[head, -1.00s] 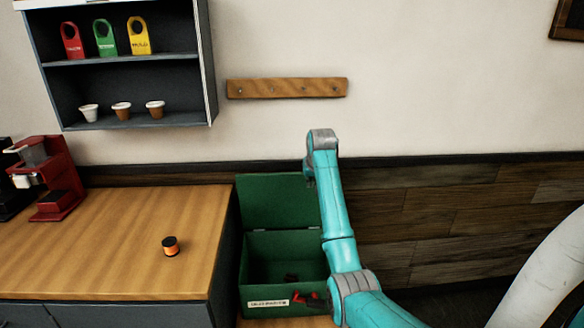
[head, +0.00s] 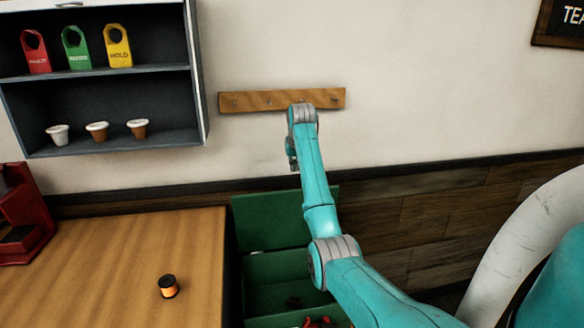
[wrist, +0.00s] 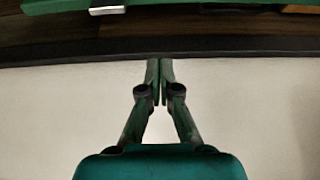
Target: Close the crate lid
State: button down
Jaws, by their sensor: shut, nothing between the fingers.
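The green crate (head: 262,267) stands right of the wooden counter. Its lid (head: 262,222) is open, standing up at the back near the wall, its right part hidden by my arm. In the head view the fingers are not clearly visible.
An orange-and-black spool (head: 168,286) sits on the counter (head: 110,265). A red coffee machine (head: 22,220) is at the left. A wall shelf (head: 110,82) holds tags and cups. A wooden peg rail (head: 245,100) is on the wall behind my arm.

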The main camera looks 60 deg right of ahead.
jog(key=shift+s+a+f, duration=0.15)
jog(key=shift+f, duration=1.65)
jog(key=shift+s+a+f, duration=0.1)
jog(key=shift+a+f, duration=0.05)
jog(key=shift+f, duration=1.6)
